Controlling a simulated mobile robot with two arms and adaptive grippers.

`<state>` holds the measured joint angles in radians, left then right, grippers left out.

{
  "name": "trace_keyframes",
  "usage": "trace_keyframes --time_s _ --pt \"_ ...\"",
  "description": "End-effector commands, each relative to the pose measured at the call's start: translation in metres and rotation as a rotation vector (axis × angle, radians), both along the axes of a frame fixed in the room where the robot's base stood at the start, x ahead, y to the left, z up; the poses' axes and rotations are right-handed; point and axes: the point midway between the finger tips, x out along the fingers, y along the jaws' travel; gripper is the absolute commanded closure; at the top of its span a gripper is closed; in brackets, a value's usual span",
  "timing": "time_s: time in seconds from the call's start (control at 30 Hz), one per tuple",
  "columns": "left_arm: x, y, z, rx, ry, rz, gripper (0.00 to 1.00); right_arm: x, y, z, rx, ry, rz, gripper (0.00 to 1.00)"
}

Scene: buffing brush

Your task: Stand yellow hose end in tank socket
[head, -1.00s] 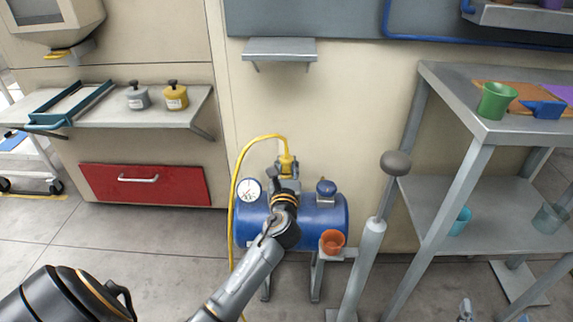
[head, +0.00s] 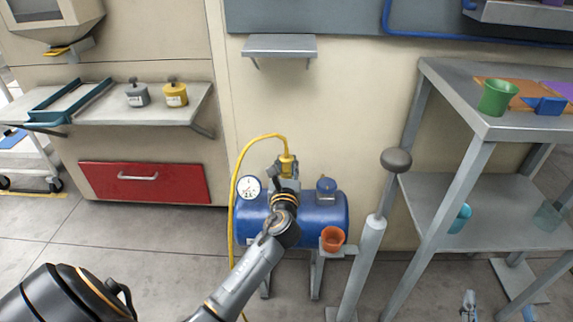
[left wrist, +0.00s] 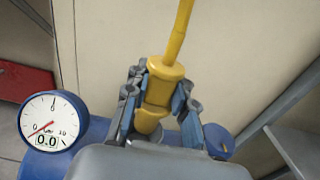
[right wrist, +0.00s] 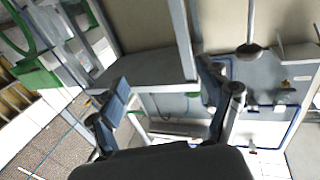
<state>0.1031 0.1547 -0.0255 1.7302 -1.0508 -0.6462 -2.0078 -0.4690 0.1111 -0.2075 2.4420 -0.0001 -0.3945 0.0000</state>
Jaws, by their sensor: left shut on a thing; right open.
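The yellow hose end (head: 287,163) stands upright above the top of the blue tank (head: 325,217). My left gripper (left wrist: 158,95) is shut on the hose end, with a finger on each side. In the left wrist view the hose end (left wrist: 164,75) appears over a round grey metal part (left wrist: 149,130), likely the tank socket. The gripper partly hides the joint, so I cannot tell how deep it sits. The yellow hose (head: 236,190) loops up and down the tank's left side. My right gripper (right wrist: 165,82) is open and empty, away from the tank.
A pressure gauge (head: 249,188) on the tank reads 0.0. A blue knob (head: 326,187) and an orange cup (head: 333,238) are at the tank's right. A grey post with a round knob (head: 396,160) and a metal shelf rack (head: 450,200) stand further right.

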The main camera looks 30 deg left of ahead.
Motion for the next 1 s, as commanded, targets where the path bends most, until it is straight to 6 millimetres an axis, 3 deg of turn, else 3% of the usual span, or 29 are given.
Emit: trace_keyframes --time_s 1.0 --pt "0.000 0.000 -0.013 0.001 0.000 0.000 1.00 -0.001 0.004 0.033 0.050 -0.186 0.009 0.22"
